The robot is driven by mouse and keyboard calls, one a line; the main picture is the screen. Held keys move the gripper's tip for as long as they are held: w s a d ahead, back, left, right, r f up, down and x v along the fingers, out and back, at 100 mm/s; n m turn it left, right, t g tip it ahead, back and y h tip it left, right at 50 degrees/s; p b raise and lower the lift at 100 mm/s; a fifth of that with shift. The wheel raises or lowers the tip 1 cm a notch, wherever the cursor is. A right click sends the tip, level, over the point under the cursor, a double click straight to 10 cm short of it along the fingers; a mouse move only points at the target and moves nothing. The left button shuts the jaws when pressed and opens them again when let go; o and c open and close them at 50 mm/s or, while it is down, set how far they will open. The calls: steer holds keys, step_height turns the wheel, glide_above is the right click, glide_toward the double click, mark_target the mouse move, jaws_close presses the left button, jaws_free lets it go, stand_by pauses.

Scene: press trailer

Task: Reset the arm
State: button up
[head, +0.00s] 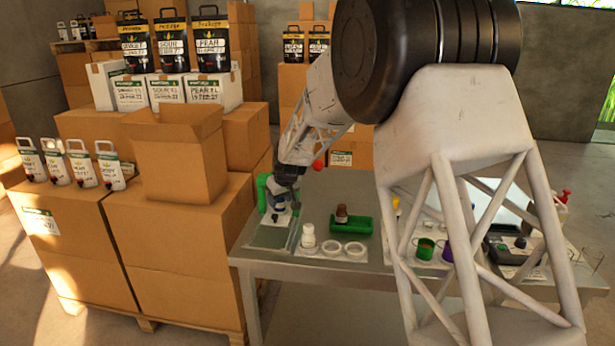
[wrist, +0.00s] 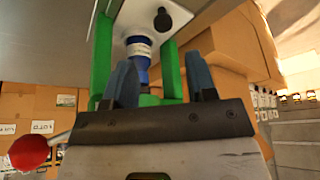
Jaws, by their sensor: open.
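My arm reaches from the upper right of the head view down to the left end of the metal table (head: 262,262). My gripper (head: 283,192) is there beside a green-framed stand (head: 262,192). In the wrist view my gripper (wrist: 165,85) shows two blue-grey fingers spread apart. A blue bottle-like part with a white label (wrist: 139,48) is beyond and partly between the fingers. Whether the fingers touch it I cannot tell. The green frame (wrist: 102,50) stands on both sides of it. A red ball on a lever (wrist: 29,152) is at the lower left, and it also shows in the head view (head: 318,165).
Cardboard boxes (head: 185,240) stand close to the table's left end, with several white pouches on them. On the table are a white holder with rings (head: 330,251), a green tray (head: 350,227) with a brown bottle (head: 342,213), and a green cup (head: 425,249).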

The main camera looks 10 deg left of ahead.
steer(key=s+d+r+m+h, duration=0.1)
steer(key=s+d+r, duration=0.4)
steer(key=s+d, duration=0.3)
steer(key=s+d+r+m, duration=0.2)
steer(key=s+d+r, duration=0.3)
steer(key=s+d, duration=0.3)
steer(key=s+d+r+m+h, duration=0.1)
steer(key=s+d+r, duration=0.45)
steer(key=d, duration=0.45)
steer(key=s+d+f+m, duration=0.1)
steer(key=s+d, duration=0.4)
steer(key=s, duration=0.6)
steer(key=s+d+f+m+h, duration=0.1)
steer(key=s+d, duration=0.4)
steer(key=s, duration=0.6)
steer(key=s+d+m, duration=0.3)
steer(key=s+d, duration=0.2)
steer(key=s, duration=0.6)
steer(key=shift+d+f+g, duration=0.3)
steer(key=shift+f, duration=0.1)
